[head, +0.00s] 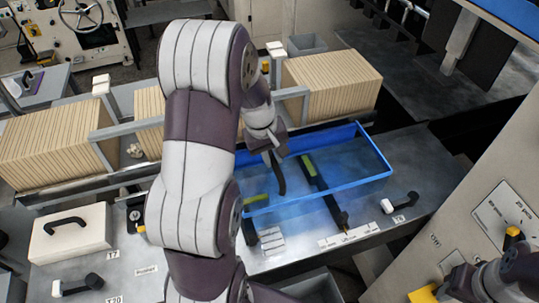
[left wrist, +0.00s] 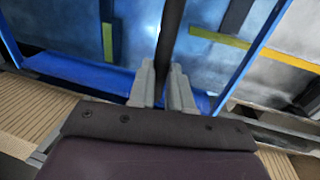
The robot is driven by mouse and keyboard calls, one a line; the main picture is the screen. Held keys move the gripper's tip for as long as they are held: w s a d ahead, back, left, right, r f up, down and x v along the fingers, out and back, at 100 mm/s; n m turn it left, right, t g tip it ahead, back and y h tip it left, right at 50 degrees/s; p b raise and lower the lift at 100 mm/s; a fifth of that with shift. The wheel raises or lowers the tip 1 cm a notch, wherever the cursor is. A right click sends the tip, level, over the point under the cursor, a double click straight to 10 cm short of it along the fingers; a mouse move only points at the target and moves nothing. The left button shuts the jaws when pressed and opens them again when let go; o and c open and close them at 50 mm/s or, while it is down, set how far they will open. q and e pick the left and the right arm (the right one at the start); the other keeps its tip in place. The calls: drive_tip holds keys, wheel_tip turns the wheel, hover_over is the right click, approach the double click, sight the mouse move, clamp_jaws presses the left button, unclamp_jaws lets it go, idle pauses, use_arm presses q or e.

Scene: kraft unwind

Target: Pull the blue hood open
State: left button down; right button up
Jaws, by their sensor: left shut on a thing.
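The blue hood (head: 375,150) is a see-through cover with a bright blue frame, over a grey deck in the middle right of the head view. It also fills much of the left wrist view (left wrist: 85,72). A dark handle (head: 279,178) stands at its left part and shows as a black bar in the left wrist view (left wrist: 174,28). My left gripper (left wrist: 168,88) is shut on this handle, with a finger on each side. In the head view, my left arm hides part of the hood's left side. My right gripper is out of view; only part of my right arm shows at lower right.
Stacks of tan sheets (head: 330,85) stand behind the hood in grey rails. A white box with a black handle (head: 68,238) is at left. Small black-knobbed levers (head: 400,203) sit near the front. A beige cabinet (head: 480,190) stands close at right.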

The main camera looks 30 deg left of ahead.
use_arm(q)
drive_tip(key=shift+w+r, duration=0.1)
drive_tip(key=shift+r, duration=0.05)
drive_tip(key=c, duration=1.1)
unclamp_jaws()
drive_tip(key=shift+o, duration=0.2)
drive_tip(key=shift+a, duration=0.1)
wheel_tip(320, 180, up, 12)
drive_tip(key=s+a+p, duration=0.1)
drive_tip(key=s, duration=0.1)
drive_tip(key=shift+a+r, duration=0.15)
drive_tip(key=shift+a, duration=0.15)
